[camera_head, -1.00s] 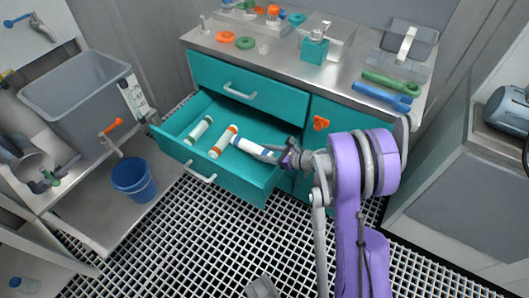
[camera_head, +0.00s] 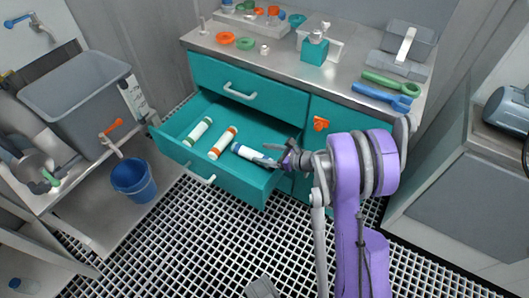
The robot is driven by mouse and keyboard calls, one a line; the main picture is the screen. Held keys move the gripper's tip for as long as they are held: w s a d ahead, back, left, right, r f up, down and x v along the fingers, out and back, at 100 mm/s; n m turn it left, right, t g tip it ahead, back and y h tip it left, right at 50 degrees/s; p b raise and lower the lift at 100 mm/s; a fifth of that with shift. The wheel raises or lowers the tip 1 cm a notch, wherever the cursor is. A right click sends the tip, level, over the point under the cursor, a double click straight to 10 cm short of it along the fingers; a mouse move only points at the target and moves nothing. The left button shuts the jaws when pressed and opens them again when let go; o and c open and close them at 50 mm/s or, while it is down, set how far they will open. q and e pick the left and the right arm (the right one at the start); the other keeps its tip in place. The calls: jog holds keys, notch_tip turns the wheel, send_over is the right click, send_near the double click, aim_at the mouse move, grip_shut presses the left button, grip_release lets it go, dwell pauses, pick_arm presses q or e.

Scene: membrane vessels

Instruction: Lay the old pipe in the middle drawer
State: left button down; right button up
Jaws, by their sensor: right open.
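The middle drawer (camera_head: 172,146) of the teal cabinet is pulled open. In it lies a white pipe with blue ends (camera_head: 246,153), at the drawer's right side. A white pipe with orange bands (camera_head: 223,142) and one with green bands (camera_head: 198,130) lie to its left, apart from each other. My right gripper (camera_head: 268,161) is open at the right end of the blue-ended pipe, low over the drawer. Its fingers partly hide that end, and I cannot tell whether they touch it. My left gripper is not in view.
The closed top drawer (camera_head: 248,88) is just above. The steel worktop (camera_head: 275,62) holds orange and green rings, a teal bottle and blue and green wrenches. A blue bucket (camera_head: 133,180) stands left of the drawer.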

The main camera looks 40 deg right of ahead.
jog(key=p+v, duration=0.1)
jog(key=v, duration=1.1)
jog(key=shift+p, duration=0.35)
jog(key=shift+a+r, duration=0.1)
dwell(0.5)
